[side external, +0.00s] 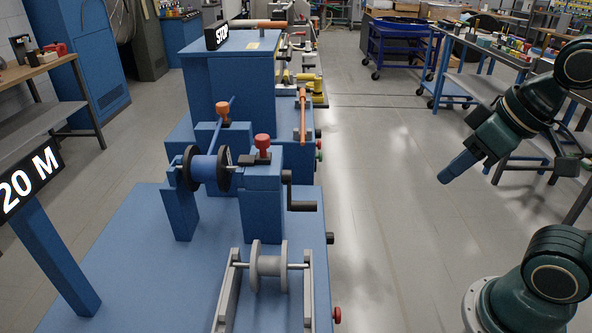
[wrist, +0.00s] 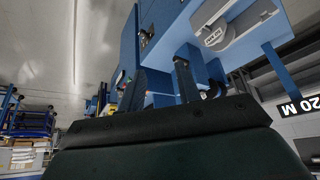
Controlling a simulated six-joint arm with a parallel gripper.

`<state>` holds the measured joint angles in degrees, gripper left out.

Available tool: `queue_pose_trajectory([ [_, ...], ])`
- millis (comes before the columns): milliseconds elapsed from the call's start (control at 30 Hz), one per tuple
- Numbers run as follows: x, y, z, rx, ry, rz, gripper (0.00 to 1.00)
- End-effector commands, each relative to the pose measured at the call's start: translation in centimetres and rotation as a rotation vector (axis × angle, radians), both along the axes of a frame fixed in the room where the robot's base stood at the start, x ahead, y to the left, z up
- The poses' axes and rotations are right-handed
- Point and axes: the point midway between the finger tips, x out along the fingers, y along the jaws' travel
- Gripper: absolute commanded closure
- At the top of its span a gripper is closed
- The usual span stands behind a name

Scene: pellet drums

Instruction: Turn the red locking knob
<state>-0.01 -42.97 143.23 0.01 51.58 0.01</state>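A red knob (side external: 262,143) stands upright on a dark fitting on top of the blue post right of the blue spool (side external: 204,167). A second red-orange knob (side external: 222,111) stands behind the spool, and a small red one (side external: 337,315) sits on the machine's front right side. I cannot tell which is the locking knob. My gripper (side external: 449,178) is well to the right of the machine, in the air over the floor, pointing down and left, touching nothing. In the wrist view its two fingers (wrist: 158,78) stand apart with nothing between them. I cannot make out any red knob there.
A black crank (side external: 303,206) juts right from the post. A grey spool (side external: 268,265) rests on rails in front. Open floor lies between machine and gripper.

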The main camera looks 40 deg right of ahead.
Motion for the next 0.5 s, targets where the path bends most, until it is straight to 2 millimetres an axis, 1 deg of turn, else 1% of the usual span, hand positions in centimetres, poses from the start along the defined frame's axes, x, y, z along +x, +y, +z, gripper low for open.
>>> queue_pose_trajectory([
  [33, 0.0, 0.0, 0.0, -0.001, 0.000, 0.002, 0.77],
  [133, 0.3, 0.0, 0.1, -0.004, -0.001, 0.010, 0.96],
  [167, 0.4, 0.1, 0.2, -0.006, -0.002, 0.014, 1.00],
  [367, 2.1, 0.4, 0.9, -0.031, -0.011, 0.068, 1.00],
  [500, 4.3, 0.9, 1.6, -0.062, -0.023, 0.135, 1.00],
])
